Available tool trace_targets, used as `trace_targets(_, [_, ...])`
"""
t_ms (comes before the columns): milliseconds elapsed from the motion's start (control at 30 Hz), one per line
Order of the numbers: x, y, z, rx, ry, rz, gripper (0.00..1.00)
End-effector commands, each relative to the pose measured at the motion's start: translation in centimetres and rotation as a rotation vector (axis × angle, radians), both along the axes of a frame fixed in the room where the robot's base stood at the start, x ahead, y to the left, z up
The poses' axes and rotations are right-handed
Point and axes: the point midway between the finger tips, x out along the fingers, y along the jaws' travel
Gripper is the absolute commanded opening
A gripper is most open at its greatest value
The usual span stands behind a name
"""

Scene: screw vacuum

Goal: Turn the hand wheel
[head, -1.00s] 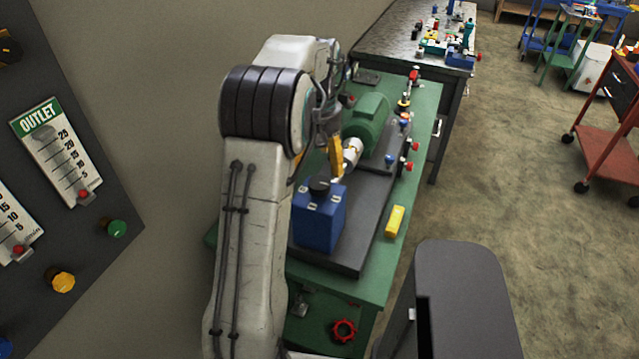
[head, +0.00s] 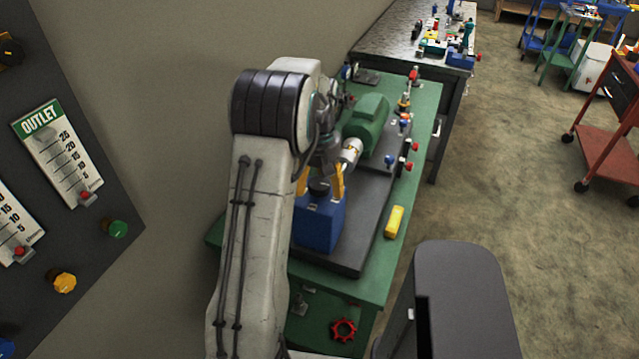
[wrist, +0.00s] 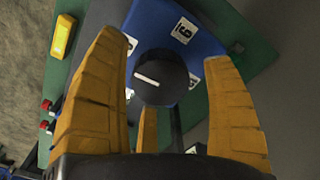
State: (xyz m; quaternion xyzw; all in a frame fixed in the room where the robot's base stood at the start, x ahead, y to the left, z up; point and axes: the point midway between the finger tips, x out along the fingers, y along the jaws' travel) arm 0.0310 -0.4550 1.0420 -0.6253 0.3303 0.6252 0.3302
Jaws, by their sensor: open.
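My gripper (head: 320,181) is open, its yellow fingers spread around a round black knob (head: 319,188) on top of a blue box (head: 320,231). In the wrist view the knob (wrist: 158,77), with a white line on its face, sits between the fingers (wrist: 160,62) with gaps to both sides. I cannot tell how far above or around the knob the fingertips are. A red lobed hand wheel (head: 343,329) is on the front of the green bench, below and apart from my gripper.
The blue box stands on a dark base plate (head: 367,232) on the green bench (head: 376,274). A green motor (head: 366,122) is behind it. A yellow block (head: 394,221) lies to the right. A panel with gauges (head: 55,150) is at the left.

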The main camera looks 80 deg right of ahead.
Motion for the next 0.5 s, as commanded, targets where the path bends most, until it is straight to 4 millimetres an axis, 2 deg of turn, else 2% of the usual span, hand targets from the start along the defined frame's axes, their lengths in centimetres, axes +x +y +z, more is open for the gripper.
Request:
trace_targets(333, [0.0, 0.01, -0.21, 0.0, 0.0, 0.0, 0.76])
trace_targets(500, [0.0, 0.01, -0.2, 0.0, 0.0, 0.0, 0.61])
